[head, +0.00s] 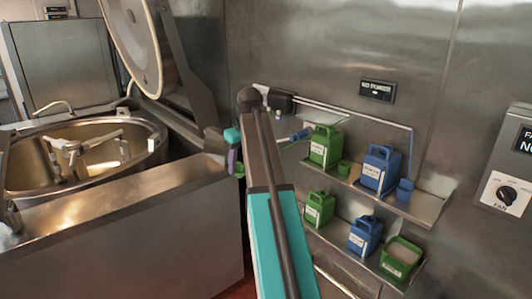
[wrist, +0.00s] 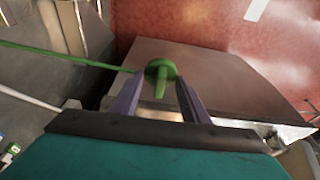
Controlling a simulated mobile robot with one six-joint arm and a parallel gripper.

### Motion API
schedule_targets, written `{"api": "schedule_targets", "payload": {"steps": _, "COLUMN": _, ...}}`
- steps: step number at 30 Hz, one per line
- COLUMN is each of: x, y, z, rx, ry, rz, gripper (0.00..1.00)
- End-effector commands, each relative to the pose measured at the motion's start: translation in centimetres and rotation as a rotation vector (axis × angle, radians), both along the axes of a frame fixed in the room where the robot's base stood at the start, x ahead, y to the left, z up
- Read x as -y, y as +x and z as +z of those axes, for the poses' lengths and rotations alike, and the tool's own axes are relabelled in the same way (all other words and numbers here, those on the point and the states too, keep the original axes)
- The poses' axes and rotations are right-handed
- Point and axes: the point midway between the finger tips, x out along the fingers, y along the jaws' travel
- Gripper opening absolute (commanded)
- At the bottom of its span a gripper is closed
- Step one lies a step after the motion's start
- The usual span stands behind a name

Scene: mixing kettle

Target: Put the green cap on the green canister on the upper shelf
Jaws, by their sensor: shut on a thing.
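My gripper (head: 234,158) has purple fingers and is left of my arm in the head view, between the kettle and the shelves. In the wrist view my gripper (wrist: 158,98) is shut on a green cap, a round disc with a short stem (wrist: 160,69). The green cap also shows in the head view (head: 239,171), just beyond the fingers. The green canister (head: 325,146) stands upright on the upper shelf, right of my gripper and apart from it. A small green piece (head: 343,168) sits beside its base. The canister's opening is too small to make out.
A blue canister (head: 381,169) and blue cup (head: 404,190) share the upper shelf (head: 424,207). Below are another green canister (head: 319,209), a blue canister (head: 364,235) and a green tub (head: 402,257). The kettle (head: 135,143) stands left. A thin green line (wrist: 70,57) reaches the cap.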

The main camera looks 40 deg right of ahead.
Motion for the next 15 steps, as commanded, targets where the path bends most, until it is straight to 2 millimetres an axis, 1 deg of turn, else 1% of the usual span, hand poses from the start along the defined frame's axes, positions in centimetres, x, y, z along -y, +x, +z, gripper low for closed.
{"api": "schedule_targets", "payload": {"steps": 1, "x": -2.1, "y": 0.1, "z": -1.2, "rx": 0.000, "ry": 0.000, "rz": 0.004, "gripper": 0.19}}
{"api": "schedule_targets", "payload": {"steps": 8, "x": -9.5, "y": 0.9, "z": -4.3, "rx": 0.000, "ry": -0.003, "rz": -0.002, "gripper": 0.19}}
{"api": "schedule_targets", "payload": {"steps": 9, "x": -10.7, "y": 1.0, "z": -4.8, "rx": 0.001, "ry": -0.003, "rz": -0.003, "gripper": 0.19}}
{"api": "schedule_targets", "payload": {"steps": 14, "x": -15.7, "y": 0.9, "z": -6.9, "rx": 0.004, "ry": -0.006, "rz": -0.006, "gripper": 0.19}}
{"api": "schedule_targets", "payload": {"steps": 15, "x": -17.0, "y": 0.9, "z": -7.4, "rx": 0.005, "ry": -0.005, "rz": -0.007, "gripper": 0.19}}
